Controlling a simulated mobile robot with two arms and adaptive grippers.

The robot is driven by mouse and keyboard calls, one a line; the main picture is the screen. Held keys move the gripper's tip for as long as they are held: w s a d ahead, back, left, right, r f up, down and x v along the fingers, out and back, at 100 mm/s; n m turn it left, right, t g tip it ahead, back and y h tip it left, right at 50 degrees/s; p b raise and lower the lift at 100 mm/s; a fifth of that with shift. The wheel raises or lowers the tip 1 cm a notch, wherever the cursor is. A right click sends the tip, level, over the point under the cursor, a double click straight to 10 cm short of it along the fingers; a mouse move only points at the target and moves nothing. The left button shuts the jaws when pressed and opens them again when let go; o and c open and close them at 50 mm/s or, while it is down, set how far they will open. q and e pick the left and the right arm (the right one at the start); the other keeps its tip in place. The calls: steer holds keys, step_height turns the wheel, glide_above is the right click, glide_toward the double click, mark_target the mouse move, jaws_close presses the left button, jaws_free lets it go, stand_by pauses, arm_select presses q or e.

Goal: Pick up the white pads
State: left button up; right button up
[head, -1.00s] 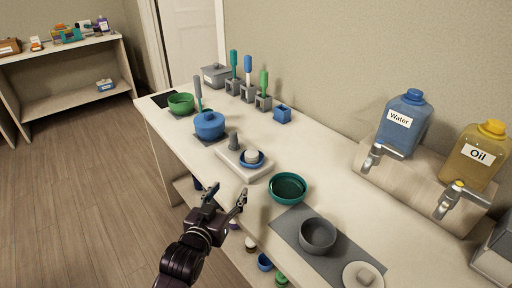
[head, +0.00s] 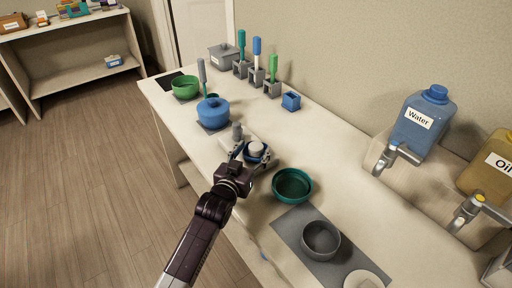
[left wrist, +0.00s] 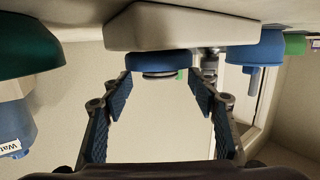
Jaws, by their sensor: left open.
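The white pads (head: 256,147) sit as a small round stack in a blue dish (head: 267,152) on a pale block (head: 228,142) on the counter. My left gripper (head: 252,154) is open, its fingers on either side of the blue dish. In the left wrist view, which looks upside down, the blue dish (left wrist: 160,62) lies just beyond and between the open fingers (left wrist: 160,90). Nothing is between the fingertips there, and I cannot tell if they touch the dish. My right gripper is not in view.
A teal bowl (head: 292,184) stands close to the right of my left gripper. A grey knob (head: 237,131) rises behind the dish, and a blue pot (head: 213,113) stands farther left. A grey bowl (head: 320,239) is nearer the front. Water (head: 420,122) and oil jugs stand right.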

mark_target(254, 149)
arm_select(q)
steer(key=shift+w+d+f, duration=0.1)
steer(key=shift+w+d, duration=0.05)
steer(key=shift+w, duration=0.45)
steer(key=shift+c, duration=0.9)
steer(key=c, duration=1)
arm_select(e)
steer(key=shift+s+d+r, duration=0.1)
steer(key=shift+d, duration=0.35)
arm_select(q)
steer(key=shift+o, duration=0.2)
steer(key=shift+w+r, duration=0.1)
steer(key=shift+r, duration=0.2)
step_height(254, 149, up, 19)
steer(key=b, duration=0.2)
steer(key=shift+r, duration=0.2)
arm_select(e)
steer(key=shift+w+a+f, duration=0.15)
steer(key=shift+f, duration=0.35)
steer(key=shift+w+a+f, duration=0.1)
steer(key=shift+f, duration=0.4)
